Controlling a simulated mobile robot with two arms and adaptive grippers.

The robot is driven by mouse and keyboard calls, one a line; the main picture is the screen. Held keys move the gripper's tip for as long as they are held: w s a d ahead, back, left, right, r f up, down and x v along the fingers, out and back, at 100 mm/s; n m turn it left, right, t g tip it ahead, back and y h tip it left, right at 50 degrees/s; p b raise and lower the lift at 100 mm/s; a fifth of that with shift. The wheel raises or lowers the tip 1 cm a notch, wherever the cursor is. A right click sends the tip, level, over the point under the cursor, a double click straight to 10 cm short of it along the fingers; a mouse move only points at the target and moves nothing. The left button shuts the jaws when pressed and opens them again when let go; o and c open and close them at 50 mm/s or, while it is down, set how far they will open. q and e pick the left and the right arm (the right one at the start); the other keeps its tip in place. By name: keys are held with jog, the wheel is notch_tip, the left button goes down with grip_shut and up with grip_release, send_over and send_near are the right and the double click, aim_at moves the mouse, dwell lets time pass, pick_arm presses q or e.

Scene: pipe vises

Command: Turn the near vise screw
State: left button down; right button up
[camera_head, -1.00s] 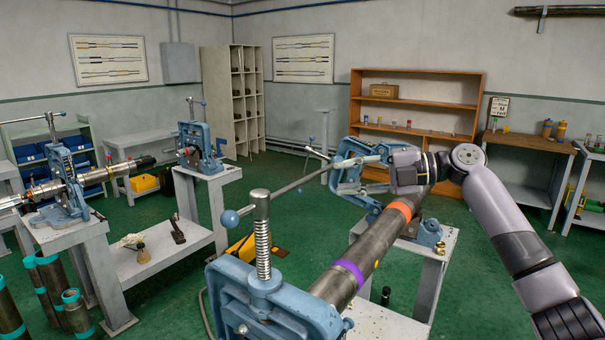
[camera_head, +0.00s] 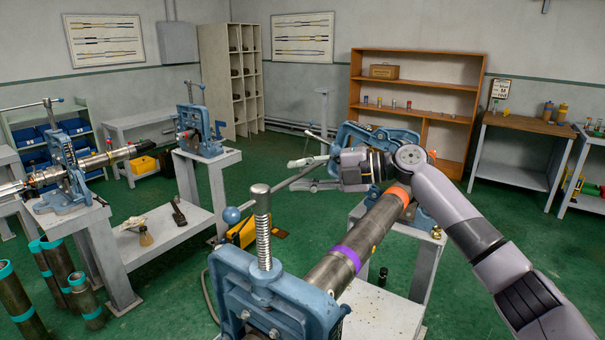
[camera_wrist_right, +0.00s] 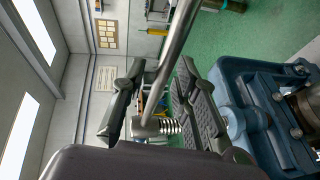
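The near vise (camera_head: 280,302) is blue and stands at the bottom middle of the head view, with a ribbed upright steel screw (camera_head: 263,232). A steel handle bar (camera_head: 283,185) crosses the screw's head, with a blue ball (camera_head: 231,215) on its left end. My right gripper (camera_head: 296,174) is at the bar's far right part, its fingers apart. In the right wrist view the bar (camera_wrist_right: 177,45) runs between the spread fingers (camera_wrist_right: 160,85) toward the screw (camera_wrist_right: 167,127); I cannot tell whether they touch it. The vise's blue body (camera_wrist_right: 265,110) shows there too. My left gripper is out of view.
A dark pipe (camera_head: 358,240) with purple and orange bands runs from the near vise to another blue vise (camera_head: 375,138) behind my right gripper. Workbenches with vises stand at the left, beside upright pipes (camera_head: 60,272). Green floor lies between.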

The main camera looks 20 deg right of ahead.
grip_shut()
dwell(0.6)
